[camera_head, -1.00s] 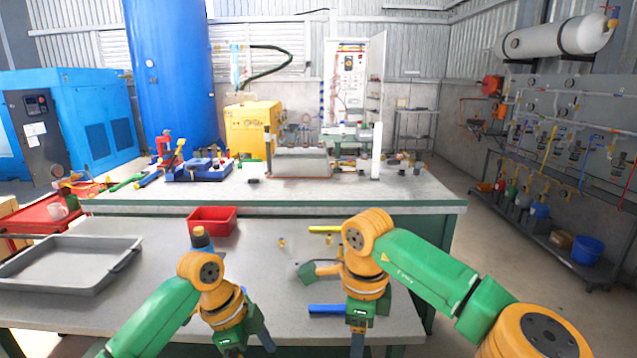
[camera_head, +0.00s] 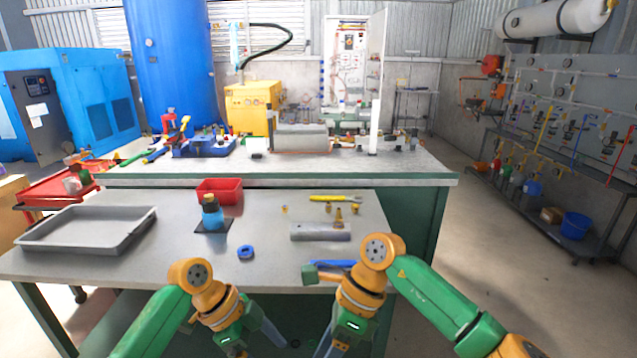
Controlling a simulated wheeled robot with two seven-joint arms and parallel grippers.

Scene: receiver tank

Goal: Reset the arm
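My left arm (camera_head: 205,290) comes in from the lower left, with an orange wrist and green links. Its gripper points down at the bottom of the picture, and its fingertips are cut off or too low to judge. My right arm (camera_head: 425,290) comes in from the lower right. Its gripper also points down near the bottom edge, in front of the bench, and its fingertips do not show clearly. I see nothing held in either gripper.
The near bench (camera_head: 165,260) holds a grey tray (camera_head: 50,245), a red bin (camera_head: 238,197), a blue bottle (camera_head: 212,222), a blue ring (camera_head: 246,252), a grey block (camera_head: 308,233), a yellow wrench-like tool (camera_head: 335,198) and small brass fittings (camera_head: 339,222). A blue bar (camera_head: 330,264) is partly hidden by my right arm.

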